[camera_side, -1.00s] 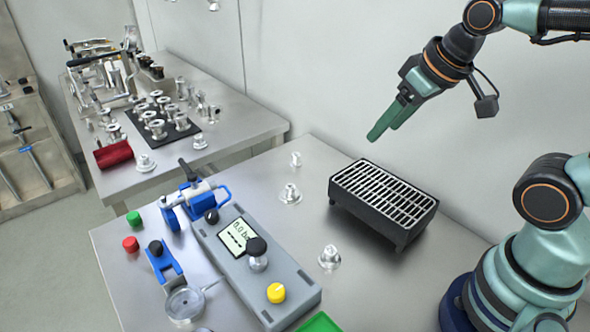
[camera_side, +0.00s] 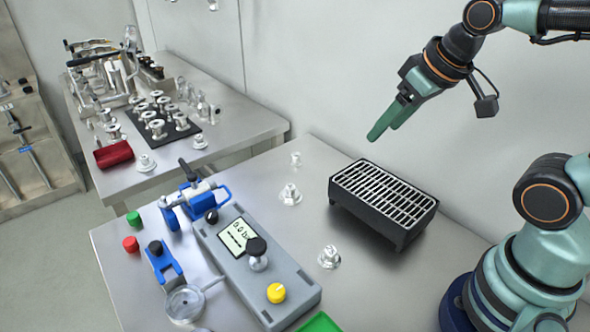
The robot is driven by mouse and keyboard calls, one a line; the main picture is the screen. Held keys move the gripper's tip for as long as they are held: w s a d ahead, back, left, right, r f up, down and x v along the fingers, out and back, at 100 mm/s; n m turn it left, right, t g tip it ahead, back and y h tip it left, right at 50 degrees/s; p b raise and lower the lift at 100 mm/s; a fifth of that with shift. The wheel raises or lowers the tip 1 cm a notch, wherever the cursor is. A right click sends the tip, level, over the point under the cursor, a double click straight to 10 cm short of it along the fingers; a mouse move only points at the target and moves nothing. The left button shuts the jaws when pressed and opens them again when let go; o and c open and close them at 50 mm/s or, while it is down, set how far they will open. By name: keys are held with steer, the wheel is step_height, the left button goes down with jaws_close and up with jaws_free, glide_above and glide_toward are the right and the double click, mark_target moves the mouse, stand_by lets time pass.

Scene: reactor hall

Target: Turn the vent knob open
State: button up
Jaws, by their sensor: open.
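A grey control box (camera_side: 215,243) lies on the near table with a small display (camera_side: 237,236) reading about 0.0 bar. A yellow knob (camera_side: 276,293) with a pale pointer mark sits at its near end. A black knob (camera_side: 256,246) on a metal stem stands beside the display, and another black knob (camera_side: 211,216) sits at the far end. I see no label telling which is the vent knob. My gripper (camera_side: 384,134) is open and empty, high above the table, up and right of the box, with its green fingers pointing down-left.
A black grated stand (camera_side: 383,205) is below my gripper. Metal fittings (camera_side: 329,257) stand between it and the box. Blue clamps (camera_side: 164,262), a round gauge (camera_side: 185,303), a green button (camera_side: 134,218) and a red button (camera_side: 131,244) lie left. A second table (camera_side: 240,128) is behind.

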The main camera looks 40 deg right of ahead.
steer(key=shift+a, duration=0.1)
steer(key=n+g, duration=0.6)
steer(key=n, duration=2.1)
glide_above(276, 289)
step_height(276, 289, down, 8)
step_height(276, 289, down, 11)
steer(key=shift+f, duration=0.2)
jaws_close()
